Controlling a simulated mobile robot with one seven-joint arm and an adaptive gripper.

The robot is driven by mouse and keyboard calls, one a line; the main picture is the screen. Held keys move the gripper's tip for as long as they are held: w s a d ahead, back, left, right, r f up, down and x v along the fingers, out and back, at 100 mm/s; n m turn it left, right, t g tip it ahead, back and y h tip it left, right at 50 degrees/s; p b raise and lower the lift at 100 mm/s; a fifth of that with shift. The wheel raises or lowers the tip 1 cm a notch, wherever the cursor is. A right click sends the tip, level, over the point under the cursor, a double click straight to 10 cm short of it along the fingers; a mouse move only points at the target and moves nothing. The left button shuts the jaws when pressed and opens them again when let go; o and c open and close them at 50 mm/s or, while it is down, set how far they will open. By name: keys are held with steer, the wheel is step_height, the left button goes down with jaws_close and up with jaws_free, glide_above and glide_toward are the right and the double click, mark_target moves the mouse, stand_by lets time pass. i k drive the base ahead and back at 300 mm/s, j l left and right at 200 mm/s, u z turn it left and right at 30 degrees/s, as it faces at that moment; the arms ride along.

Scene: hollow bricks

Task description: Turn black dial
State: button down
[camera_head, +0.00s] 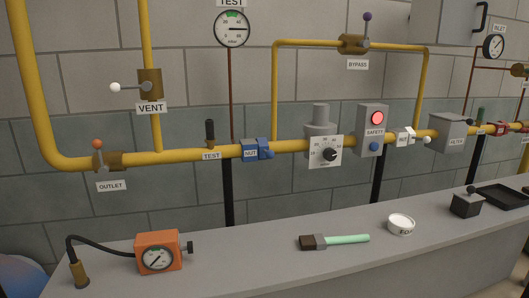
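The black dial (329,155) is a small round knob on a white square scale plate (313,158). The plate is on the front of a grey cylindrical regulator (320,118) on the yellow pipe, right of the blue nut. The plate has printed marks around the knob, too small to read surely. My gripper is not in view, and nothing touches the dial.
A grey safety box (372,131) with a red light is just right of the dial. On the bench (330,272) below are an orange gauge box (158,252), a green-handled brush (345,239) and a white tape roll (401,225). Space before the dial is clear.

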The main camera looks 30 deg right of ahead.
mark_target(330, 154)
steer(key=z, duration=1.25)
